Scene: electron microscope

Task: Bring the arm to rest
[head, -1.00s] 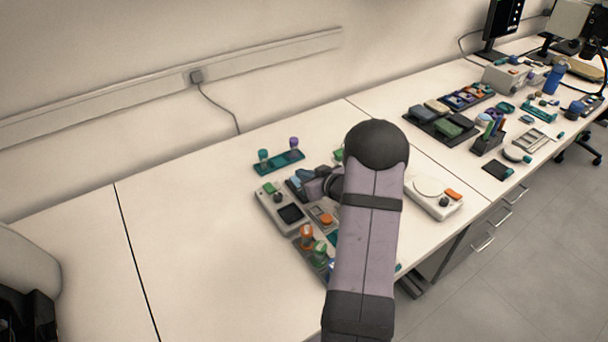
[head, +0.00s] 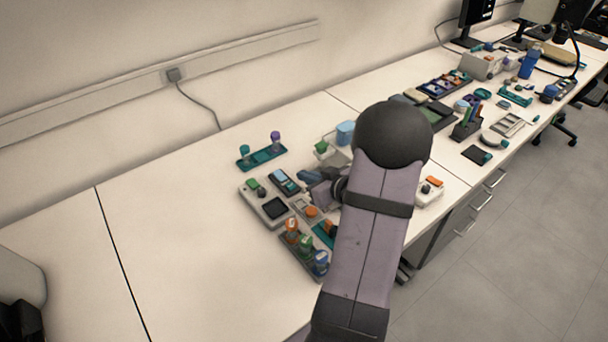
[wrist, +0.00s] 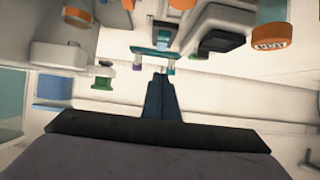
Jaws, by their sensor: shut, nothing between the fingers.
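My gripper (head: 306,176) is partly seen in the head view, low over the cluster of small devices on the near bench and left of my arm's dark elbow. In the wrist view its fingers (wrist: 159,80) are together, with nothing held between them. They point toward a teal rack (wrist: 152,52) that shows beyond the tips. My large arm link covers part of the bench in the head view, so some items behind it are hidden.
A grey device (head: 264,203) with a dark square stands left of the gripper. A teal rack (head: 262,158) holds two small vials. A tray with orange, green and blue capped vials (head: 305,245) lies at the bench front. The bench's left part (head: 170,230) is clear.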

